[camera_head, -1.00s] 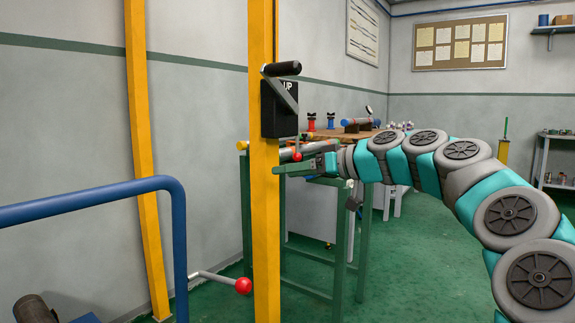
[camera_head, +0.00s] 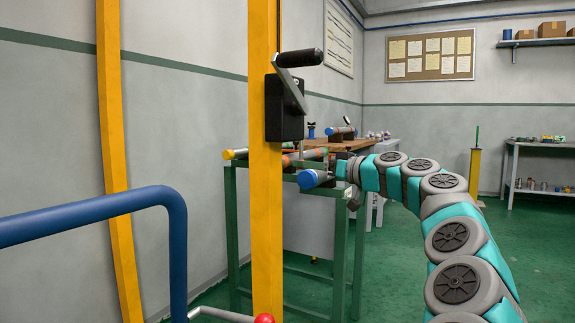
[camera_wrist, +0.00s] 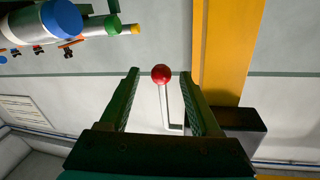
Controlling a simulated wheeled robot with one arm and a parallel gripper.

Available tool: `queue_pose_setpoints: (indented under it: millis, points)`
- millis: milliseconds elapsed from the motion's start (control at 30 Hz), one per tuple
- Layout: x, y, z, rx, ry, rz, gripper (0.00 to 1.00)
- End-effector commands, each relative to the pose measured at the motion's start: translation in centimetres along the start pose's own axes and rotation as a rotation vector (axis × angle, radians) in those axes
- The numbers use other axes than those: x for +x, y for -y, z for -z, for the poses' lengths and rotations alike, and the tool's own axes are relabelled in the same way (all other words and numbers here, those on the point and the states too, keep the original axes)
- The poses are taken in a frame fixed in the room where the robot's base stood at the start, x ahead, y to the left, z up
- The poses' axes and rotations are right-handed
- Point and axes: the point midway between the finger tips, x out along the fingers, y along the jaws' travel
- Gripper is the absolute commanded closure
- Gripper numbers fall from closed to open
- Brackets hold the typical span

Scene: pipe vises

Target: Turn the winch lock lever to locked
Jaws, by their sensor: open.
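The winch is a black box (camera_head: 285,107) with a crank on the yellow post (camera_head: 265,200) in the head view. In the wrist view, which looks upside down, the box (camera_wrist: 238,130) is at lower right. A thin bent rod with a red ball, seemingly the lock lever (camera_wrist: 161,74), reaches from beside the box. My gripper (camera_wrist: 159,82) is open, with its two green fingers on either side of the ball in the picture. I cannot tell whether the ball is between the tips or beyond them. The fingers are not clearly visible in the head view.
A blue-capped pipe (camera_head: 312,178) shows near my wrist in the head view. A workbench (camera_head: 340,146) stands behind the post. A blue rail (camera_head: 90,210) crosses the left foreground. Another red ball (camera_head: 265,318) is at the bottom edge. Green floor is open at right.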

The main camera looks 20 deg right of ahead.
Motion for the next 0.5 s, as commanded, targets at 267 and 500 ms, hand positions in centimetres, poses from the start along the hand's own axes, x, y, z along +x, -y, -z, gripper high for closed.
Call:
queue_pose_setpoints:
  millis: [267, 500]
  points:
    - [4.0, 0.0, -0.2, 0.000, 0.003, 0.000, 0.36]
    - [5.8, 0.1, -0.1, 0.000, 0.002, 0.002, 0.36]
